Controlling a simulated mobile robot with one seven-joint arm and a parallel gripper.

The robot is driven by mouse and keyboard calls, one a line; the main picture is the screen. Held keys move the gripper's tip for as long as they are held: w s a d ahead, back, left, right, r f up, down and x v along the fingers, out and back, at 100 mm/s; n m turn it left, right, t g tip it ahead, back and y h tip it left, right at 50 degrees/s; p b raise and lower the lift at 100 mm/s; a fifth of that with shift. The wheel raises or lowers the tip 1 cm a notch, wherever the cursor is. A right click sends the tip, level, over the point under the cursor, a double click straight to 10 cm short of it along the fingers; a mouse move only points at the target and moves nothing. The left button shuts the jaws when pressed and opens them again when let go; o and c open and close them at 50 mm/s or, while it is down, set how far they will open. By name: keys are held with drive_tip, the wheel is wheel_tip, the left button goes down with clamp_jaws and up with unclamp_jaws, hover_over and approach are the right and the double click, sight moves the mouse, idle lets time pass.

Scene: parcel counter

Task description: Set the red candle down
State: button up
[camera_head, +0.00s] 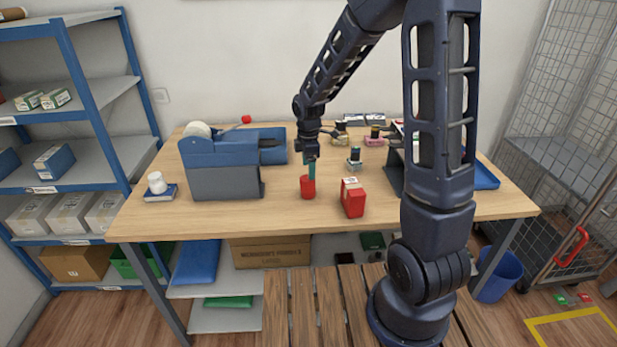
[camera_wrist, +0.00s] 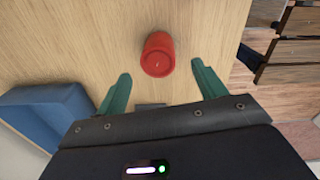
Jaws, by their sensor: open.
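The red candle (camera_head: 308,188) stands upright on the wooden counter (camera_head: 250,222), near the middle of its front part. In the wrist view the candle (camera_wrist: 158,55) shows from above, with its round top facing the camera. My gripper (camera_head: 310,168) is just above and behind the candle in the head view. Its two green fingers (camera_wrist: 158,82) are spread apart, with nothing between them. The candle lies beyond the fingertips in the wrist view, and I cannot tell whether any finger touches it.
A red box (camera_head: 352,198) stands close to the right of the candle. A blue and grey tape dispenser (camera_head: 226,178) stands to the left. A small dark-topped bottle (camera_head: 354,158) is behind. A white jar (camera_head: 156,183) sits at the left edge. The counter's front strip is clear.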

drive_tip(key=shift+r, duration=1.6)
drive_tip(key=shift+d+r, duration=0.2)
drive_tip(key=shift+r, duration=0.15)
drive_tip(key=s+d+r+m+t, duration=0.2)
drive_tip(key=s+d+r+m, duration=0.6)
drive_tip(key=d+r+m, duration=0.3)
drive_tip(key=s+d+r+m+t, duration=0.2)
drive_tip(key=s+d+r+m, duration=0.4)
drive_tip(key=s, duration=0.7)
drive_tip(key=shift+d+r+m+t, duration=0.15)
drive_tip(key=shift+d+m+t, duration=0.15)
drive_tip(key=shift+d+m, duration=1.3)
drive_tip(key=shift+d, duration=0.15)
